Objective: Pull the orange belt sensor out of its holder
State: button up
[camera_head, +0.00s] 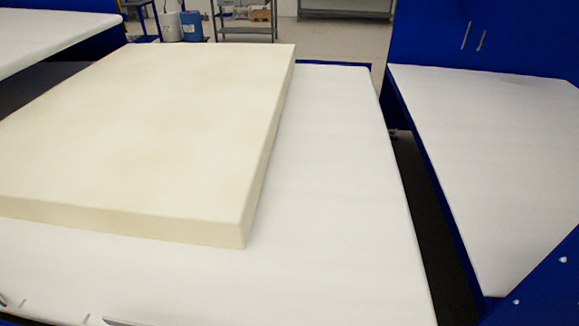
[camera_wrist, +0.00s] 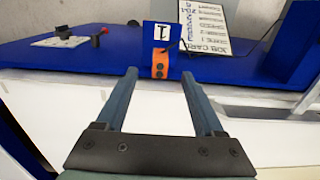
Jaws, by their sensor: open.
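The orange belt sensor (camera_wrist: 160,66) shows in the wrist view as a small orange block with dark round spots, at the front edge of a blue surface. A blue upright plate (camera_wrist: 150,32) with a white tag marked "1" stands right behind and above it; this may be its holder. My gripper (camera_wrist: 160,72) is open, its two long blue-grey fingers pointing toward the sensor. In the picture the sensor lies between the fingertips; I cannot tell how far beyond them it is. Neither sensor nor gripper shows in the head view.
A white job card (camera_wrist: 208,28) leans behind the sensor. A small white item (camera_wrist: 60,41) with dark and red parts lies at left. In the head view a cream foam block (camera_head: 150,130) lies on a white table (camera_head: 340,200), with another white-topped table (camera_head: 500,150) at right across a dark gap.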

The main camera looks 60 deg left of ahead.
notch_tip(320, 180, down, 6)
jog(key=b, duration=0.4)
jog(key=shift+f, duration=0.15)
jog(key=shift+p, duration=0.4)
dwell(0.8)
grip_shut()
dwell(0.3)
jog(key=shift+r, duration=0.2)
dwell(1.1)
jog(key=shift+r+p, duration=2.9)
jog(key=shift+p, duration=0.15)
